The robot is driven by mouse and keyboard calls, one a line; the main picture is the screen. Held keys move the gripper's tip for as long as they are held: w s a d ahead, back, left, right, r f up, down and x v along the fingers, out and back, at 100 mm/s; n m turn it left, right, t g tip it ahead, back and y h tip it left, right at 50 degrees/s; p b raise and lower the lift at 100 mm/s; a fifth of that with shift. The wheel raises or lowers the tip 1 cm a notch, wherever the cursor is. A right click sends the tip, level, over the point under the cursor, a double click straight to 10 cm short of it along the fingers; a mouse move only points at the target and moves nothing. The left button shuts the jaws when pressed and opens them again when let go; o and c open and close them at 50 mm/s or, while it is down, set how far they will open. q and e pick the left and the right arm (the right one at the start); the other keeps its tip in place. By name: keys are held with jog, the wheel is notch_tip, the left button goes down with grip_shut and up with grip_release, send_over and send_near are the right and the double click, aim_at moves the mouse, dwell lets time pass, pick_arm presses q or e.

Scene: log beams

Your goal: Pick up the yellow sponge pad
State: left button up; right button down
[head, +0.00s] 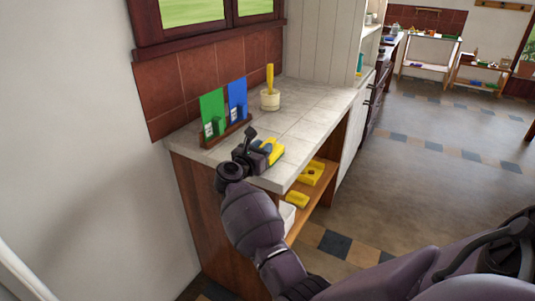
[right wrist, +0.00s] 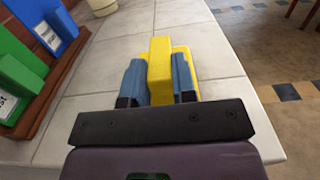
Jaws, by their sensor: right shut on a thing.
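The yellow sponge pad (head: 275,153) lies at the front edge of the tiled countertop. It is a blocky piece with a raised narrow part, and it also shows in the right wrist view (right wrist: 182,55). My right gripper (head: 263,149) reaches over the counter from the front. In the right wrist view its blue fingers (right wrist: 158,82) stand on both sides of the raised yellow part and are shut on it. The pad appears to be at counter level; whether it is clear of the surface I cannot tell. My left gripper is not in view.
A wooden rack (head: 227,131) with a green board (head: 212,108) and a blue board (head: 238,98) stands left of the pad. A cream pot (head: 270,101) stands behind. Other yellow pieces (head: 297,200) and a white box (head: 287,215) sit below the counter. The right countertop is clear.

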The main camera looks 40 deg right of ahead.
notch_tip(320, 180, up, 9)
jog(key=shift+f+p, duration=0.1)
jog(key=shift+p, duration=0.75)
jog(key=shift+r, duration=0.65)
